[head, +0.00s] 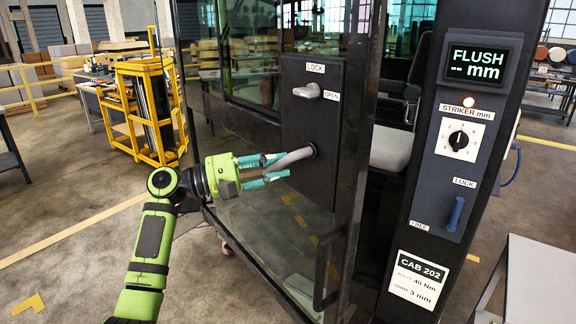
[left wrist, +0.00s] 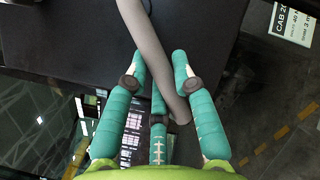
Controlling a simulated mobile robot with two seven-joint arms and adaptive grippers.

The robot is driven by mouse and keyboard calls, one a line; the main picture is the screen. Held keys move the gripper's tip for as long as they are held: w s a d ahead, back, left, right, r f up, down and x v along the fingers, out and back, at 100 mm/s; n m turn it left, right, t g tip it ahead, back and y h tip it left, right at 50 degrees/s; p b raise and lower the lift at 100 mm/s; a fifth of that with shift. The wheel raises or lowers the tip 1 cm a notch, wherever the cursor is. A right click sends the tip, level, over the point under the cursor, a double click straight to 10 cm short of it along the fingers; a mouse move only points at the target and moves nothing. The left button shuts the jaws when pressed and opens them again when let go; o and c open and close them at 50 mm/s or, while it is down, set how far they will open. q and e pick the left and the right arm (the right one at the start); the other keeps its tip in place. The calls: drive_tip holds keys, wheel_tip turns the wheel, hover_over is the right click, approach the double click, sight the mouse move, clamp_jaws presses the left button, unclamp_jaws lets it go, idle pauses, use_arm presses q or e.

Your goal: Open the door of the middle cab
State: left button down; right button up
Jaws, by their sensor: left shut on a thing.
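The cab door (head: 262,235) is a tall glass panel in a dark frame, with a black lock plate (head: 298,120). A grey lever handle (head: 297,157) sticks out from the plate. My left gripper (head: 278,169) is shut on the lever's free end. In the left wrist view the teal fingers (left wrist: 160,62) lie around the grey lever (left wrist: 146,42). A small grey latch (head: 308,91) sits above, between LOCK and OPEN labels. The seat (head: 391,148) shows between the door's right edge and the post (head: 440,180) marked CAB 202. My right gripper is out of view.
The post carries a FLUSH display (head: 478,62), a striker dial (head: 459,139) and a blue lever (head: 455,213). A black grab bar (head: 322,272) is low on the door. A yellow trolley (head: 148,110) stands at left. A grey table (head: 540,280) is at lower right. Floor at left front is clear.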

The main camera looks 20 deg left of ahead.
use_arm(q)
drive_tip(key=s+a, duration=0.9)
drive_tip(key=shift+s+a+m+g+h+b, duration=0.15)
drive_tip(key=shift+a+m+g+h+b, duration=0.2)
drive_tip(key=shift+g+b, duration=0.1)
drive_tip(key=c, duration=1)
unclamp_jaws()
drive_tip(key=shift+d, duration=0.25)
drive_tip(key=v, duration=1.3)
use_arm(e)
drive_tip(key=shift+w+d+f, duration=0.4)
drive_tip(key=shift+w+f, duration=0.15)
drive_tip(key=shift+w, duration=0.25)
